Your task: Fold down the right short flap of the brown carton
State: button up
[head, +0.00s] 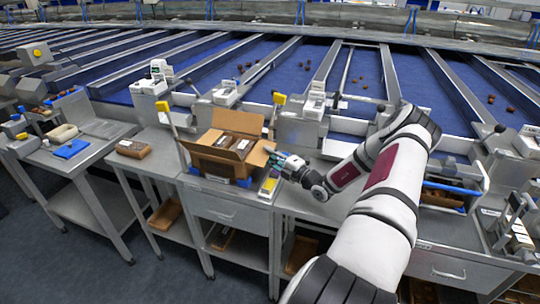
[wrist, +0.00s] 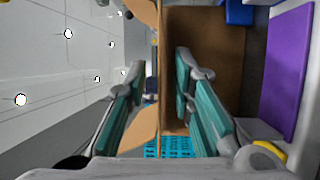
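The brown carton (head: 216,165) stands open on the bench, with dark packs (head: 228,142) inside. Its back long flap (head: 238,121) stands up and its front long flap (head: 212,154) leans outward. The right short flap (head: 262,153) sticks out to the right, close to my gripper (head: 277,160).
Yellow-topped posts (head: 162,106) rise behind and left of the carton. A brown pack (head: 133,149) lies on the bench to the left.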

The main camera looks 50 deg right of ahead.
jog(key=shift+c, duration=0.4)
grip_shut()
jog(key=shift+r, duration=0.15)
